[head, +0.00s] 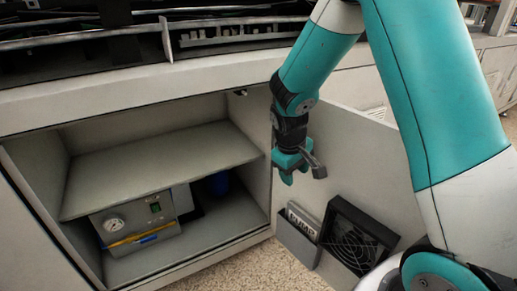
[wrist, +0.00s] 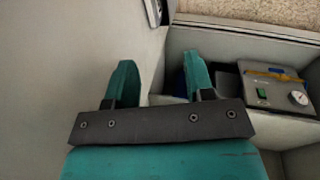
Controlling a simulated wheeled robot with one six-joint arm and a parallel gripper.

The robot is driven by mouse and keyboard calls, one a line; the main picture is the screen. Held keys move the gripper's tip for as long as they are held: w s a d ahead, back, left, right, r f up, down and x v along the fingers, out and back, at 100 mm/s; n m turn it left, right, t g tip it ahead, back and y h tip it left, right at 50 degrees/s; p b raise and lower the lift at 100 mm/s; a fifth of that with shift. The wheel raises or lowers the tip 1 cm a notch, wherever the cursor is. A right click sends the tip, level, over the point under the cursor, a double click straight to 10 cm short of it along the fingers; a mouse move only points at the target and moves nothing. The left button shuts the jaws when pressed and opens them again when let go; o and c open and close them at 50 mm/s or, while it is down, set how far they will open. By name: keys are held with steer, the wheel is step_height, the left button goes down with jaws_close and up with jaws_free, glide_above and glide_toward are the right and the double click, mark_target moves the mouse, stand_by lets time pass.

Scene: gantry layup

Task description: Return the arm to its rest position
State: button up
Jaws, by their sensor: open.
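My gripper (head: 303,172) hangs from my teal and white arm in the head view, in front of the right side of an open cabinet and beside its open door. In the wrist view my gripper (wrist: 160,82) shows two teal fingers standing apart with nothing between them. The gripper is open and empty. No marker for a rest position shows in either view.
The cabinet has a shelf (head: 155,165). Below it sits a grey pump box (head: 138,228) with a gauge, also in the wrist view (wrist: 272,90). A dark blue object (head: 218,183) stands behind. The open door (head: 350,150) carries a black fan unit (head: 355,240).

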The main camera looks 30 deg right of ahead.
steer(key=s+a+r+n+y, duration=0.2)
steer(key=s+a+r+y, duration=0.1)
steer(key=s+a+r, duration=0.7)
steer(key=s+a+r+n+y, duration=0.35)
steer(key=s+a+r, duration=0.35)
steer(key=s+a, duration=0.3)
step_height(320, 180, up, 25)
steer(key=s+d+p, duration=0.1)
steer(key=p, duration=2.4)
steer(key=shift+s+m, duration=0.15)
steer(key=shift+m, duration=0.3)
steer(key=shift+c, duration=0.6)
